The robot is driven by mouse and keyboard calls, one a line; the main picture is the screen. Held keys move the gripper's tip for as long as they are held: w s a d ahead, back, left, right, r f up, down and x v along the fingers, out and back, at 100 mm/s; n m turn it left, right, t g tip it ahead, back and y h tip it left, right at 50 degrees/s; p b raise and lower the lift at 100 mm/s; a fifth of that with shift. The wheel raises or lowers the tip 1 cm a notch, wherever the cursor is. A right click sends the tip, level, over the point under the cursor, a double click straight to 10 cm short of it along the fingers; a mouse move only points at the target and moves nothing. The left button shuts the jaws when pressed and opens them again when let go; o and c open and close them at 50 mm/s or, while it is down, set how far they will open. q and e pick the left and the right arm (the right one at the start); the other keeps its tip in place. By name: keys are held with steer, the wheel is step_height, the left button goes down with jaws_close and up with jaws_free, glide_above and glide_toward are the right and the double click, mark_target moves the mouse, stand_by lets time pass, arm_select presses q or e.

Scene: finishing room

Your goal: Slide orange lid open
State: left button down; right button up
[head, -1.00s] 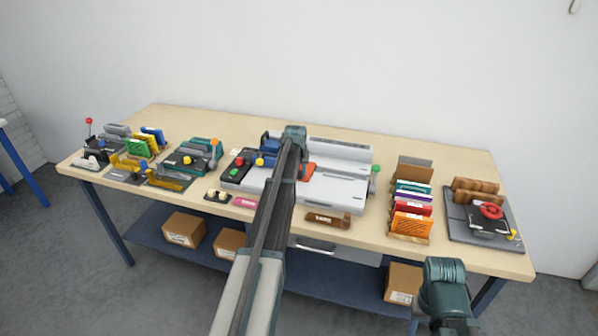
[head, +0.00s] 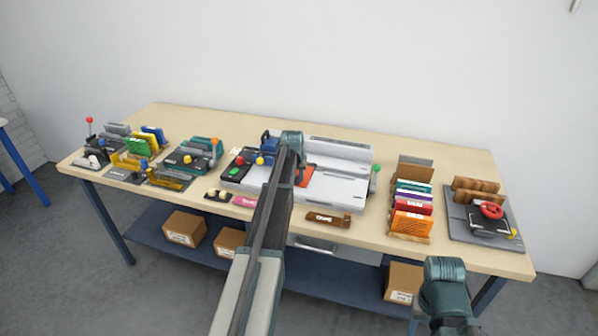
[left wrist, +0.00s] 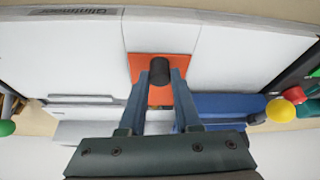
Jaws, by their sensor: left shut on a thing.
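The orange lid (left wrist: 161,97) lies flat on the white machine (left wrist: 82,60) in the left wrist view. A black round knob (left wrist: 160,70) stands on it. My left gripper (left wrist: 159,82) is shut on this knob, one finger on each side. In the head view, part of the orange lid (head: 307,175) shows just right of my left arm, on the pale machine (head: 342,188). My left arm hides the lid's left part and the fingertips there. My right arm shows at the lower right, but its gripper does not.
A blue part (left wrist: 232,106) sits beside the lid. A yellow ball (left wrist: 280,110) and a red ball (left wrist: 294,94) stand beyond it. A green knob (head: 376,168) is at the machine's right end. Racks of colored panels (head: 411,222) stand farther right.

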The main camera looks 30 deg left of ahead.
arm_select(q)
steer(key=s, duration=0.2)
steer(key=s+d, duration=0.1)
steer(key=s, duration=0.4)
steer(key=shift+s+d, duration=0.25)
steer(key=shift+d, duration=0.15)
steer(key=shift+w, duration=0.1)
steer(key=c, duration=0.6)
jaws_free()
steer(key=shift+r, duration=0.1)
steer(key=p+v, duration=1.2)
steer(key=v, duration=0.1)
steer(key=shift+r+p, duration=0.2)
steer(key=shift+p, duration=0.2)
